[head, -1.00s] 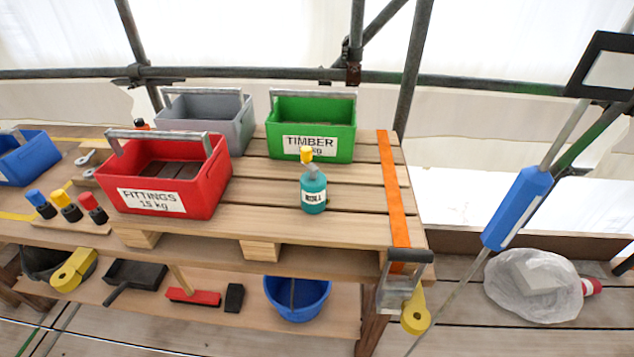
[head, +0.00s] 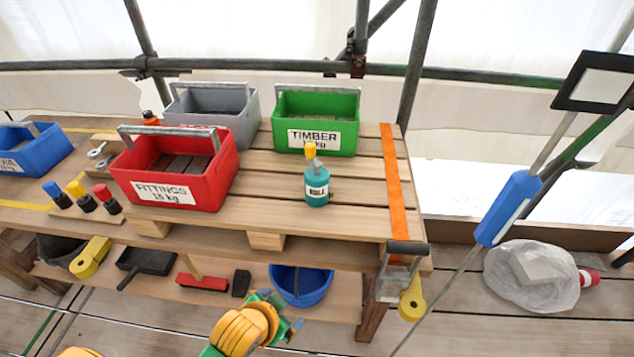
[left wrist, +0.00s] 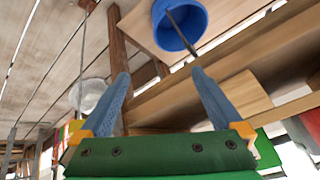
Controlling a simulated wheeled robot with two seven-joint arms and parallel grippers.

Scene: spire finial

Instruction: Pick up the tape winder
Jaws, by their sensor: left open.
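A yellow tape roll (head: 411,299) with a grey metal frame (head: 392,283) and a dark handle (head: 407,248) hangs at the pallet's right front corner, below the orange strap; this looks like the tape winder. Another yellow roll (head: 90,257) lies on the lower shelf at the left. My left gripper (head: 285,312) is low in front of the lower shelf, left of the hanging winder and apart from it. In the left wrist view its two blue fingers (left wrist: 163,88) are spread with nothing between them. My right gripper is not in view.
The pallet top holds a red crate (head: 190,162), green crate (head: 316,141), grey crate (head: 243,130) and teal bottle (head: 317,187). A blue bucket (head: 302,290) stands close behind my left gripper. A thin leaning pole (head: 464,268) and plastic bag (head: 530,285) are right of the winder.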

